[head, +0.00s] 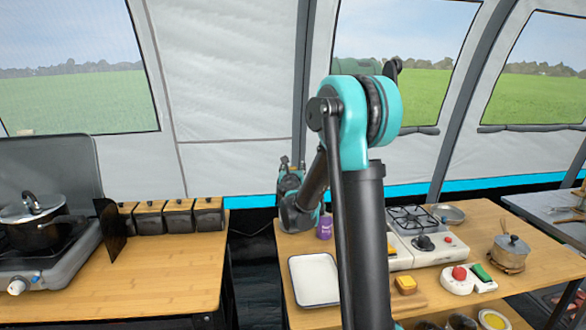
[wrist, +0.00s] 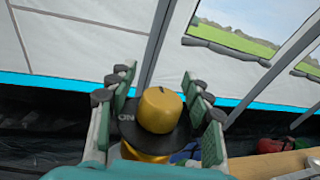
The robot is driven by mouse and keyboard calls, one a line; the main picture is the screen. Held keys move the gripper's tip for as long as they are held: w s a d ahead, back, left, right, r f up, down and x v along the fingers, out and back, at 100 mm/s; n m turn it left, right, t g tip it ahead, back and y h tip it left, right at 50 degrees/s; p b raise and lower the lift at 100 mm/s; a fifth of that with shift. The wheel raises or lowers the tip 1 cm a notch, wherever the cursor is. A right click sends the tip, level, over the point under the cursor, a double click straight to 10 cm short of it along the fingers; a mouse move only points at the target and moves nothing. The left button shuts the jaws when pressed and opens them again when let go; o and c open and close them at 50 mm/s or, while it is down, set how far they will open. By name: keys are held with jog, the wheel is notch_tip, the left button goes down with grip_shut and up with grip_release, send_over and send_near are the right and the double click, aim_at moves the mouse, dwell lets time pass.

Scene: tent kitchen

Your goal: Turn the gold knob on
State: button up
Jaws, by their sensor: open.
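The gold knob (wrist: 160,108) shows in the wrist view, on top of a black disc (wrist: 128,128) with the white word ON at its left. Part of a gold body (wrist: 145,154) shows below the disc. My gripper (wrist: 158,88) is open, with its green-padded fingers on the left and right of the knob. Gaps show between the fingers and the knob itself; the right finger is close to the disc's edge, and I cannot tell whether they touch. In the head view my gripper (head: 291,172) is partly behind my arm, and I cannot make out the knob there.
The right wooden table holds a white tray (head: 314,280), a purple container (head: 325,227), a white gas stove (head: 438,253), a small pot (head: 510,252) and a white block with red and green parts (head: 468,281). The left table (head: 150,276) has bare wood in front of several dark canisters (head: 178,217).

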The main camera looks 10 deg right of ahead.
grip_shut()
